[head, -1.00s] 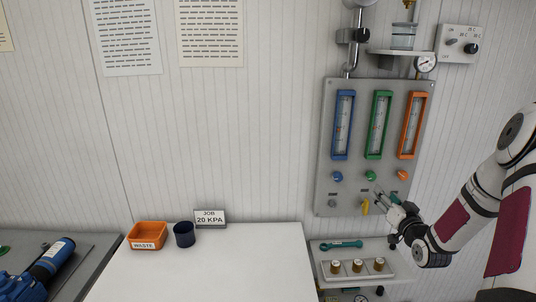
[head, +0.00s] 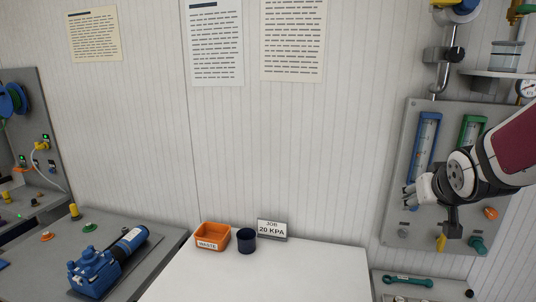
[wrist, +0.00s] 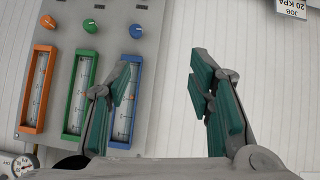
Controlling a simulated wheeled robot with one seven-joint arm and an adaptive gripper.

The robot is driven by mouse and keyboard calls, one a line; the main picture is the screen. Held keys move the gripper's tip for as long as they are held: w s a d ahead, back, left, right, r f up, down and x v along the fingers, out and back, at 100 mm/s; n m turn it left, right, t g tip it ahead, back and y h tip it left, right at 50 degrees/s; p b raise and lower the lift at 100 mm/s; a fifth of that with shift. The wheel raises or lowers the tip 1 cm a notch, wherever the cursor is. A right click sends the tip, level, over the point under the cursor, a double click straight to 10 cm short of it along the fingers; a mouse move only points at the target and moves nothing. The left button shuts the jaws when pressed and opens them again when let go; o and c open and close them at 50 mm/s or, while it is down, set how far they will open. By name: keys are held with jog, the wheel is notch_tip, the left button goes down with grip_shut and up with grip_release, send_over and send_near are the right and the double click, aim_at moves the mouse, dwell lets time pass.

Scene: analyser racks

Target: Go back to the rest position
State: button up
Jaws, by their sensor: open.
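My gripper (head: 409,194) is raised in front of the grey gauge panel (head: 403,150) at the right of the head view, and my arm hides part of the panel. In the wrist view my gripper (wrist: 162,85) is open, with nothing between its green-padded fingers. There the panel (wrist: 165,22) is upside down behind the left finger. It shows an orange tube gauge (wrist: 38,90), a green one (wrist: 80,95) and a blue one (wrist: 124,125). The fingers look apart from the panel.
A white table (head: 260,275) carries an orange waste bin (head: 212,237), a dark cup (head: 246,240) and a "JOB 20 KPA" sign (head: 272,229). A blue pump (head: 100,268) sits on the left bench. A teal wrench (head: 408,281) lies low on the right.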

jog(key=s+a+g+y, duration=0.1)
jog(key=s+a, duration=0.4)
jog(key=s, duration=0.3)
jog(key=s+a+r+n+g+y, duration=0.1)
jog(key=s+a, duration=0.4)
jog(key=s, duration=0.3)
jog(key=s+a+r+g+y, duration=0.1)
jog(key=s+a+g, duration=0.1)
jog(key=s+a, duration=0.3)
jog(key=s, duration=0.3)
jog(key=shift+s+n, duration=0.35)
jog(key=shift+n, duration=0.05)
jog(key=shift+a+r, duration=0.1)
